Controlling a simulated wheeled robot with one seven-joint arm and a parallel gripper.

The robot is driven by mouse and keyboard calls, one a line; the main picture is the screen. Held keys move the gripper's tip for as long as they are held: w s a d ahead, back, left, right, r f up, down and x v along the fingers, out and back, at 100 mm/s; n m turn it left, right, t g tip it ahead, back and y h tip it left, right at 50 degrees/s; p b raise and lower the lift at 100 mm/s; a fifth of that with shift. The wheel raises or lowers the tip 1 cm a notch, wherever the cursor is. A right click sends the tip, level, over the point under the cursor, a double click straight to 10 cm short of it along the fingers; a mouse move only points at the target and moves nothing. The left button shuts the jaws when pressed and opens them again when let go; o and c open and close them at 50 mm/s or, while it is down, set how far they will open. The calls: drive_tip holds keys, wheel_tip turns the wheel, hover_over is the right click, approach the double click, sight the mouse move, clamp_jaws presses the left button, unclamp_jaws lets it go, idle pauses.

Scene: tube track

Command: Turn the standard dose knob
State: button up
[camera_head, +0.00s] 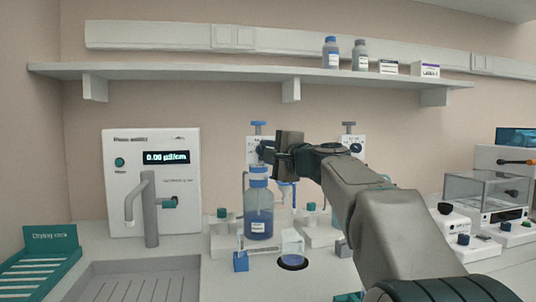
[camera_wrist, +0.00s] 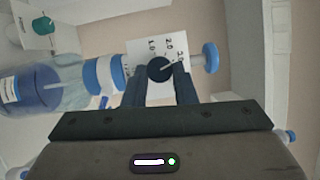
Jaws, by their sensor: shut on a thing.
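The dose knob (camera_wrist: 159,68) is a dark round dial with a pale pointer line. It sits on a white plate (camera_wrist: 146,50) with printed numbers, between the blue collar and the blue top of a dispenser. My gripper (camera_wrist: 160,80) has one finger on each side of the knob and is shut on it. In the head view my gripper (camera_head: 268,152) reaches in from the right and hides most of the knob. The dispenser stands on a bottle of blue liquid (camera_head: 259,222), which also shows in the wrist view (camera_wrist: 35,88).
A second dispenser (camera_head: 350,141) with a dark knob stands to the right, partly behind my arm. A conductivity meter (camera_head: 122,178) stands left. A beaker (camera_head: 292,243) sits below the bottle's spout. A shelf (camera_head: 200,72) runs above.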

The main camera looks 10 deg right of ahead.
drive_tip(key=o, duration=1)
drive_tip(key=shift+s+d, duration=0.1)
drive_tip(key=v, duration=1.3)
drive_tip(key=shift+s+d, duration=0.2)
drive_tip(key=shift+s, duration=0.05)
